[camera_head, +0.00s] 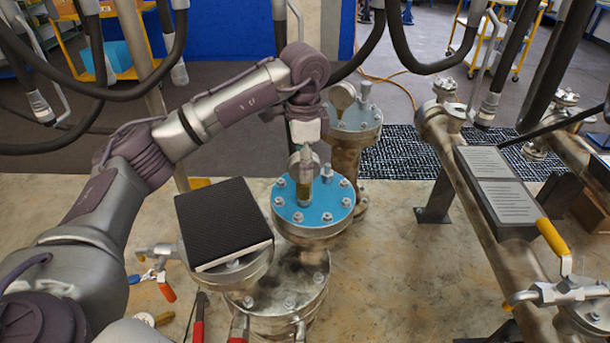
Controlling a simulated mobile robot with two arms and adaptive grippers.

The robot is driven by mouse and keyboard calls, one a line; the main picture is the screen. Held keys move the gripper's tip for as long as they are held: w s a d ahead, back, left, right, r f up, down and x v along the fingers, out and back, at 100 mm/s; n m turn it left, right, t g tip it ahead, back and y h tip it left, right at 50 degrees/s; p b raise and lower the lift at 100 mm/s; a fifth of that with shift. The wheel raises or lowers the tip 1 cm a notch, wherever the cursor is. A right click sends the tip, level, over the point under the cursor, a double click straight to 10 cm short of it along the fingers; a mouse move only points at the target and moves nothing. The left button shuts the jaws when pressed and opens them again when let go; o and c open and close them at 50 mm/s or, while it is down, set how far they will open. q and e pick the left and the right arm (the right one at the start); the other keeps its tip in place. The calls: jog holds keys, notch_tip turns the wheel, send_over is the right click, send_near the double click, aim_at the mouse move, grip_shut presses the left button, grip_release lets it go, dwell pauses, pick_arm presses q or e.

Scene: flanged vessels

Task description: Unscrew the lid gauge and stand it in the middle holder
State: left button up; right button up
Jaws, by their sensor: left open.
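A round blue lid (327,216) with bolts around its edge sits on the front flanged vessel. The lid gauge (303,194) stands upright near the middle of this lid, its upper part mostly hidden by my left gripper. My left gripper (304,163) points down over the gauge. It is open, and its fingers are at the gauge's upper part; I cannot tell whether they touch it. My right gripper is not in view. I cannot make out a middle holder; a black ridged pad (222,220) lies on a flange left of the lid.
Another vessel (355,120) with a gauge (343,96) stands just behind. Pipes with a yellow-handled valve (552,237) and grey plates (495,185) are at the right. Red-handled tools (198,325) lie at the front. Open floor lies between the lid and the right pipes.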

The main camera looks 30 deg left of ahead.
pick_arm(q)
notch_tip(320, 180, up, 12)
dwell(0.4)
jog(key=shift+c, duration=0.4)
